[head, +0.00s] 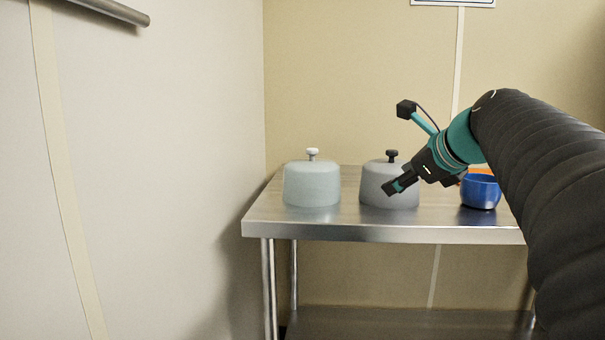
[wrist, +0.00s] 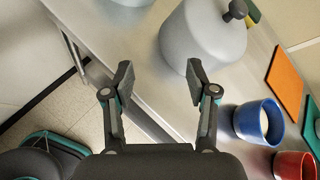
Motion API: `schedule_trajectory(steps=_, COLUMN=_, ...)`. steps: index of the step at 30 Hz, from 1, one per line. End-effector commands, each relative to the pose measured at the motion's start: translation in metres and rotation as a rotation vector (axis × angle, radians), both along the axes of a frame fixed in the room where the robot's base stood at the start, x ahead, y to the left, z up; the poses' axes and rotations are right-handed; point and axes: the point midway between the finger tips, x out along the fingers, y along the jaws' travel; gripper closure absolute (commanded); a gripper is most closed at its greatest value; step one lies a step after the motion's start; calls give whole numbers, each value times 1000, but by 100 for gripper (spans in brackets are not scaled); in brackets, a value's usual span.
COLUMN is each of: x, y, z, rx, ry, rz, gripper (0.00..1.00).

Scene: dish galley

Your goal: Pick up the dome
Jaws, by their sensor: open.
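Two domes stand on the steel table. The grey dome (head: 376,190) with a black knob is near the middle; it also shows at the top of the wrist view (wrist: 192,38). The pale grey-green dome (head: 312,185) with a white knob is to its left, and only its edge shows in the wrist view (wrist: 132,2). My gripper (head: 390,188) is in front of the grey dome in the head view and hides part of it. In the wrist view my gripper (wrist: 160,74) is open, with nothing between its fingers. The grey dome lies beyond the right fingertip; I cannot tell whether they touch.
A blue bowl (head: 481,192) stands right of the grey dome and also shows in the wrist view (wrist: 258,124). A red cup (wrist: 293,166) and a flat orange board (wrist: 285,82) are near it. The table's front edge (head: 380,234) is clear. A wall stands left.

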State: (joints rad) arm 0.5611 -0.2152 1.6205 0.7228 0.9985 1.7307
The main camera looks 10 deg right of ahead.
Motion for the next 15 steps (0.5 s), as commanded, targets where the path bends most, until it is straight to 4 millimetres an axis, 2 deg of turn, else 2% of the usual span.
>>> schedule_trajectory(steps=1, x=8, y=-18, z=15, rx=93, ry=-20, rz=-68, gripper=42)
schedule_trajectory(steps=3, x=16, y=-35, z=34, rx=221, ry=-46, rz=-146, gripper=42)
schedule_trajectory(steps=7, x=24, y=-59, z=58, rx=394, ry=-83, rz=-239, gripper=42)
schedule_trajectory(steps=11, x=28, y=-69, z=68, rx=476, ry=-99, rz=-279, gripper=42)
schedule_trajectory(steps=15, x=43, y=-68, z=64, rx=496, ry=-100, rz=-286, gripper=42)
